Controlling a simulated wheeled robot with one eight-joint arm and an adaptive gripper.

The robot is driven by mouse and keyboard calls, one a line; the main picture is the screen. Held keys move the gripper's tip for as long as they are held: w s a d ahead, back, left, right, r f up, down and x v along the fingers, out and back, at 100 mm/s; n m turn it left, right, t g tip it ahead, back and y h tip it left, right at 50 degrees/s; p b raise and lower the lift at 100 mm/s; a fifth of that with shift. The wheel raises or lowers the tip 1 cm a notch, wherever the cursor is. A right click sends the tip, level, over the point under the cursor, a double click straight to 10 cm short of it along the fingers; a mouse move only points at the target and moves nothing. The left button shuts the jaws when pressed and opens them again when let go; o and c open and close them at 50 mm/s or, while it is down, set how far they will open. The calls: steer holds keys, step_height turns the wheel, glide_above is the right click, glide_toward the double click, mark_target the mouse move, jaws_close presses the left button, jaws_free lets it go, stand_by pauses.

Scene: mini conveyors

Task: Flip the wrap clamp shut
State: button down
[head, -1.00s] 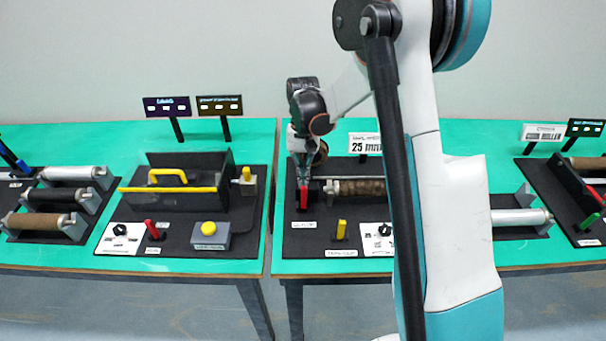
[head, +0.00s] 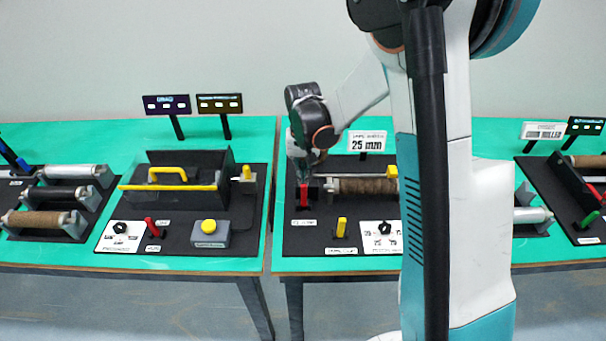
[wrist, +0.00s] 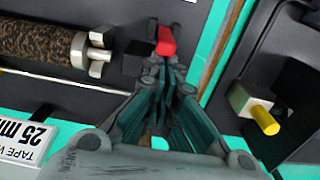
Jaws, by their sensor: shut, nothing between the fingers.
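The wrap clamp's red lever (head: 304,197) stands roughly upright at the left end of the black panel on the right table. It is beside the brown roller (head: 362,186). My gripper (head: 304,177) is just above and behind it, pointing down, with its fingers shut and empty. In the wrist view the red lever (wrist: 166,41) lies just beyond my fingertips (wrist: 168,68). Whether the tips touch it I cannot tell. The brown roller (wrist: 38,40) with its metal end shows at the upper left there.
A yellow lever (head: 341,227) and a black knob (head: 385,228) stand in front of the roller. A "25 mm" sign (head: 367,142) stands behind. The left table holds a black box with a yellow handle (head: 168,174). My arm hides the panel's right part.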

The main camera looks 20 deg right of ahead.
mark_target(303, 187)
steer(key=shift+s+a, duration=0.1)
steer(key=shift+s, duration=0.2)
steer(key=s+t, duration=0.1)
steer(key=s+a+t+b, duration=0.1)
steer(key=s, duration=0.1)
steer(key=shift+s+r+t+h, duration=0.15)
steer(key=shift+t+h, duration=0.25)
steer(key=shift+s+a+f+t+h+b, duration=0.15)
steer(key=shift+s+a+f+t+b, duration=0.15)
steer(key=shift+s+t+b, duration=0.4)
steer(key=shift+s+a+f+t+h+b, duration=0.25)
steer(key=shift+s+f+t+b, duration=0.1)
steer(key=shift+s+b, duration=0.5)
steer(key=shift+s+a+f+t+h+b, duration=0.1)
steer(key=shift+s+a+f+t+b, duration=0.2)
steer(key=shift+s+t+b, duration=0.35)
steer(key=shift+s+a+f+b, duration=0.15)
steer(key=shift+s+f+b, duration=0.45)
steer(key=shift+s, duration=0.25)
steer(key=shift+s+f, duration=0.1)
steer(key=shift+s, duration=0.05)
